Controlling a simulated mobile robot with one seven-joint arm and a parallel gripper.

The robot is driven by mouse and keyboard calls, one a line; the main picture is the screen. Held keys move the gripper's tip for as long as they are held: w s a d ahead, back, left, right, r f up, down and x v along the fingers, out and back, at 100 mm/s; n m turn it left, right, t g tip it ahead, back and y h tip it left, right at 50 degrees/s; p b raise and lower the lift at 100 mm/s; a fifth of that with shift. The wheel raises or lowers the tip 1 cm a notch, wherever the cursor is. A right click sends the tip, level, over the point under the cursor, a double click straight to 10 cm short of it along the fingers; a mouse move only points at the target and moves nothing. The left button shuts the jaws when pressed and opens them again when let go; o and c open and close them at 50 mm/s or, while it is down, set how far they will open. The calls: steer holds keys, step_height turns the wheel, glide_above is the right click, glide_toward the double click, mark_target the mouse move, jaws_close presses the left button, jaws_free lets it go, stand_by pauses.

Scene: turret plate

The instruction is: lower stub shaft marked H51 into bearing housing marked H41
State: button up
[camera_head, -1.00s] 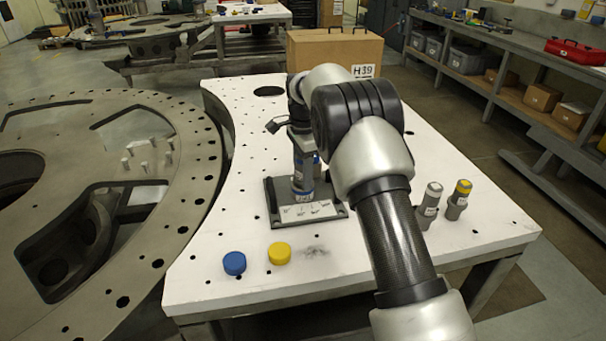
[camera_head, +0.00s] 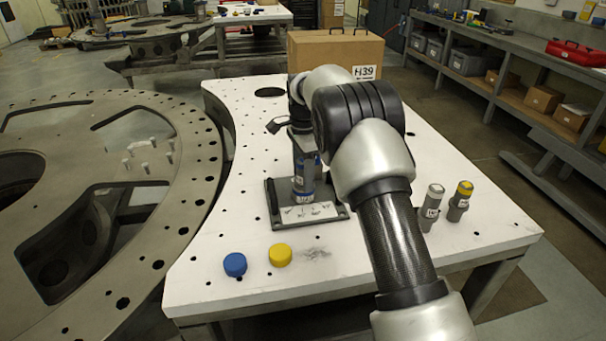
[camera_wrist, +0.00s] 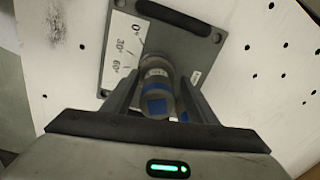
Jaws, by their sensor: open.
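A grey stub shaft with a blue mark (camera_wrist: 157,103) stands between my gripper's fingers in the wrist view. Below it is a round collar, apparently the bearing housing (camera_wrist: 157,70), on a dark base plate (camera_wrist: 185,45) with a white angle scale. I cannot read H51 or H41 clearly. In the head view the blue-marked cylinder (camera_head: 303,187) stands upright on the base plate (camera_head: 338,218). My gripper (camera_wrist: 157,92) is open, with one finger on each side of the shaft. How deep the shaft sits is hidden from me.
A white-topped cylinder (camera_head: 431,205) and a yellow-topped one (camera_head: 460,202) stand at the table's right. A blue cap (camera_head: 235,264) and a yellow cap (camera_head: 280,255) lie at the front left. A cardboard box marked H39 (camera_head: 330,55) stands at the back.

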steer(key=shift+s+d+f+g, duration=0.15)
steer(key=shift+s+f, duration=0.15)
steer(key=shift+f, duration=0.15)
steer(key=shift+s+d+f+g, duration=0.15)
steer(key=shift+s+f, duration=0.1)
steer(key=shift+f, duration=0.2)
step_height(320, 180, up, 19)
steer(key=p, duration=0.2)
steer(key=shift+w+a, duration=0.25)
steer(key=shift+w, duration=0.05)
steer(key=shift+r, duration=0.1)
steer(key=s+d+r+n+t, duration=0.2)
steer(key=s+d+r+n, duration=0.1)
steer(key=s+d+r, duration=0.4)
steer(key=s+d+r+n+t, duration=0.1)
steer(key=s+d+r+n, duration=0.15)
steer(key=s+r, duration=0.45)
steer(key=s+d+f+n+t, duration=0.1)
steer(key=s+f+n, duration=0.3)
steer(key=s, duration=0.8)
steer(key=s+d+f+n+t, duration=0.1)
steer(key=s+d+f+n, duration=0.2)
steer(key=s, duration=0.9)
step_height(320, 180, down, 3)
steer(key=shift+s+f+n+t+p, duration=0.1)
steer(key=shift+s+n+t+p, duration=0.25)
steer(key=shift+n, duration=0.2)
